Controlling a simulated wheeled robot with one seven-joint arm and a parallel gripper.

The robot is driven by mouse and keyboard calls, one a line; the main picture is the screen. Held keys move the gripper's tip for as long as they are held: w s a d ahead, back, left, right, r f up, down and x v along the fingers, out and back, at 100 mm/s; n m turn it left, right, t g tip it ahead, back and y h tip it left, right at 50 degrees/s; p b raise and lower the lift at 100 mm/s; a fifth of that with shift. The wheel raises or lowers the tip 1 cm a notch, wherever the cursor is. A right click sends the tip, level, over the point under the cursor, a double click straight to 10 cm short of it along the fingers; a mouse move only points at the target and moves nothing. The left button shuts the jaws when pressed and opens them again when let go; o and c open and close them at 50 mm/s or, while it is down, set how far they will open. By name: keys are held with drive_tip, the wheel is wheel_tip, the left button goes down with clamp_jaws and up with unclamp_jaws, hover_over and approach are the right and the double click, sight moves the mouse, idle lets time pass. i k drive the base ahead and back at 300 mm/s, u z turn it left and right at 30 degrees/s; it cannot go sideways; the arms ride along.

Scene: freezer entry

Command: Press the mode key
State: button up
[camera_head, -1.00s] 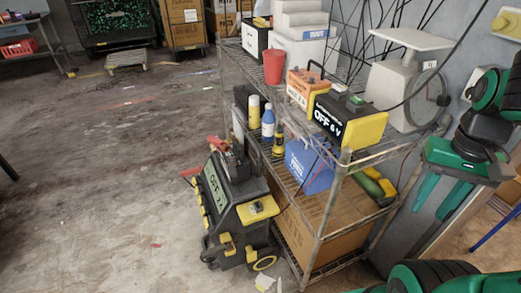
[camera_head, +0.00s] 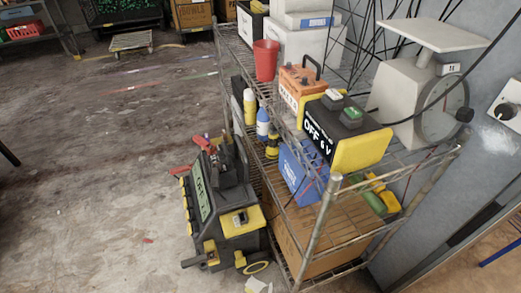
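A black and yellow box (camera_head: 362,150) stands on the top shelf; its front display (camera_head: 315,138) reads "OFF 6 V". On its top are a pale key (camera_head: 333,94) and a green key (camera_head: 351,113). I cannot read which is the mode key. A larger black and yellow wheeled unit (camera_head: 240,218) stands on the floor beside the rack, with a lit display (camera_head: 202,190) and red and black clamps (camera_head: 207,147) on top. My gripper is not in view.
The wire rack (camera_head: 318,225) also holds an orange battery (camera_head: 297,84), a red cup (camera_head: 265,58), a white scale (camera_head: 408,88), bottles and a blue box (camera_head: 300,172). A dark cable crosses near the scale. Floor at left is mostly clear.

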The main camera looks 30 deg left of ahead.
sight(333, 93)
drive_tip(key=z, duration=1.25)
drive_tip(key=k, duration=1.8)
drive_tip(key=u, duration=2.05)
drive_tip(key=i, duration=1)
drive_tip(key=z, duration=0.05)
